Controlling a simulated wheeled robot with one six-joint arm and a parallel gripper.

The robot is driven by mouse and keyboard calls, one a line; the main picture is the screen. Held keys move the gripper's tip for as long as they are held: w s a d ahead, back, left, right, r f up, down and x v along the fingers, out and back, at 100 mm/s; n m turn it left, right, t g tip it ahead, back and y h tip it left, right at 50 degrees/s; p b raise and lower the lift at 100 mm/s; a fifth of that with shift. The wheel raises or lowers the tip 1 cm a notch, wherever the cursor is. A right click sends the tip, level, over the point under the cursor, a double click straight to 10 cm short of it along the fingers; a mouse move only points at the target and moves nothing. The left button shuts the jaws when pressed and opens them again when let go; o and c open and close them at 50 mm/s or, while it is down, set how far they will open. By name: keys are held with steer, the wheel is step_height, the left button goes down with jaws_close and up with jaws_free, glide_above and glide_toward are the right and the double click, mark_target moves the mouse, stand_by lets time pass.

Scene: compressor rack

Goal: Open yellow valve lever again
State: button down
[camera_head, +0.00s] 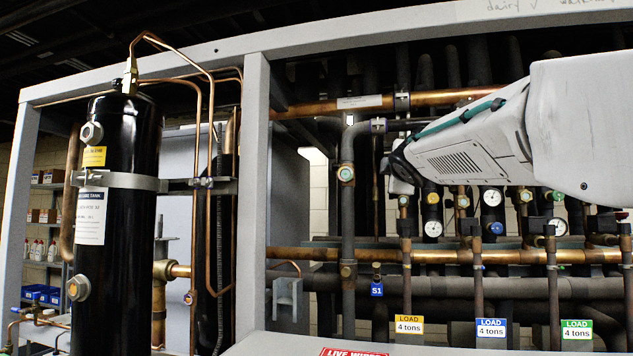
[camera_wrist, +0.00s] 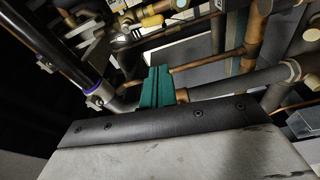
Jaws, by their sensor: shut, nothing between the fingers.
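My gripper shows in the wrist view as two teal fingers (camera_wrist: 156,72) pressed together, with nothing between them. They point in among the pipes. A short yellow piece (camera_wrist: 153,20), which looks like the yellow valve lever, lies beyond the fingertips near the top of the wrist view, apart from them. Its angle relative to its pipe is hard to judge. In the head view my pale wrist housing reaches in from the right and covers part of the pipework. The fingertips are hard to make out there, and I cannot pick out the yellow lever.
A copper pipe (camera_head: 450,256) runs across the rack, with pressure gauges (camera_head: 432,228) above it. Load tags, one yellow (camera_head: 409,325), hang below. A grey upright (camera_head: 255,200) and black tank (camera_head: 125,220) stand left. In the wrist view, pipes crowd close around the fingers.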

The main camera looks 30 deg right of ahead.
steer(key=w+d, duration=0.6)
steer(key=d, duration=0.1)
steer(key=shift+w+d, duration=0.25)
steer(key=shift+w, duration=0.05)
stand_by(0.4)
